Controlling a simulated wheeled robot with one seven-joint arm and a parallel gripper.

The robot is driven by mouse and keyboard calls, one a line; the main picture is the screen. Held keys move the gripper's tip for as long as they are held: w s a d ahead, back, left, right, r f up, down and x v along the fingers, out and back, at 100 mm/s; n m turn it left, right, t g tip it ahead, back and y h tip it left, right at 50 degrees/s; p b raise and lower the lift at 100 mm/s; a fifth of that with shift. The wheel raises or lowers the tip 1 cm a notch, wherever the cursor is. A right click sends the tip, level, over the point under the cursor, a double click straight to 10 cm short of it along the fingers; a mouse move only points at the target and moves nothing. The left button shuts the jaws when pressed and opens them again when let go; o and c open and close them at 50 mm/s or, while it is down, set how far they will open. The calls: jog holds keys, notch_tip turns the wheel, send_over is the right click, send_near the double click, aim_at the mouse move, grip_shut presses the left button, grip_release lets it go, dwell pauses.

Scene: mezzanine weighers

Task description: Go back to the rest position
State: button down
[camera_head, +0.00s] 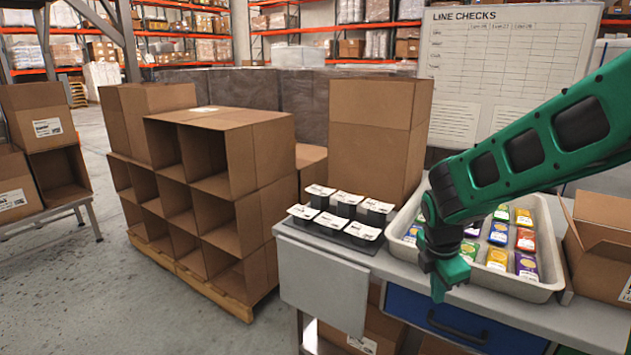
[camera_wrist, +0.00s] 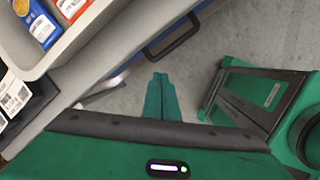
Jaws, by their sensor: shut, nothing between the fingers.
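My gripper (camera_head: 447,279) is green and hangs at the front edge of the bench, in front of the pale grey tray, pointing down. Its fingers are together and hold nothing. In the wrist view my gripper (camera_wrist: 161,90) shows shut, with bare floor and the blue drawer's dark handle beyond it. My green arm reaches in from the right in the head view and covers part of the tray.
The grey tray (camera_head: 536,292) holds several coloured packs. Several white-topped black containers stand on a dark board (camera_head: 317,237) at the bench's left. A cardboard carton (camera_head: 603,243) is at the right. Stacked open cartons (camera_head: 245,165) stand left, with clear floor (camera_head: 95,290) beyond.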

jog(key=s+d+r+m+g+y, duration=0.1)
jog(key=s+d+r+m, duration=0.1)
jog(key=s+d+m, duration=0.4)
jog(key=s+d+r+m+g, duration=0.1)
jog(key=s+d+r+m, duration=0.2)
jog(key=s+d+m, duration=0.35)
jog(key=s+r+m+y, duration=0.1)
jog(key=s+m, duration=1.3)
jog(key=s, duration=0.1)
jog(key=shift+a+y, duration=0.2)
jog(key=shift+y, duration=0.1)
jog(key=shift+r, duration=0.1)
